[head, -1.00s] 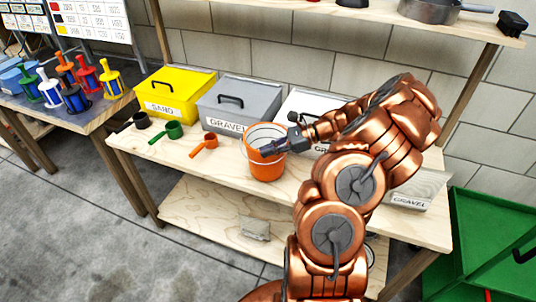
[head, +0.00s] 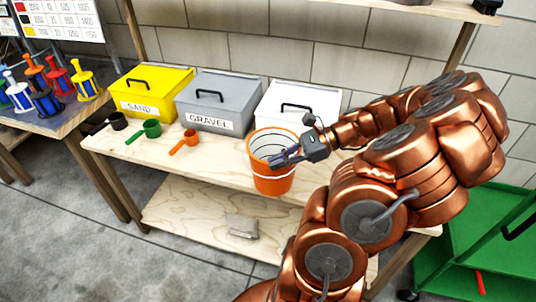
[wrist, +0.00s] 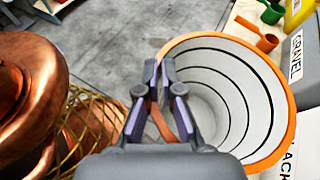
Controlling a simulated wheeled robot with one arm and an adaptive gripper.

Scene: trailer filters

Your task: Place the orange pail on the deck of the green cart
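The orange pail (head: 273,178) has a pale inside with dark rings and is upright over the front part of the wooden bench. My gripper (head: 278,160) is at its near upper rim, with the fingers closed across the wall. In the wrist view the pail (wrist: 280,80) opens to the right of my gripper (wrist: 157,75), and an orange strip of it shows between the fingers. Whether its base touches the bench is hard to tell. The green cart (head: 462,262) stands at the lower right, partly cut off and partly behind my arm.
The bench (head: 150,165) holds a yellow sand bin (head: 150,88), a grey gravel bin (head: 215,100), a white bin (head: 300,98), and black, green (head: 150,129) and orange scoops. A shelf is below. A small red thing (head: 480,284) shows at the cart. Grey floor is clear at left.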

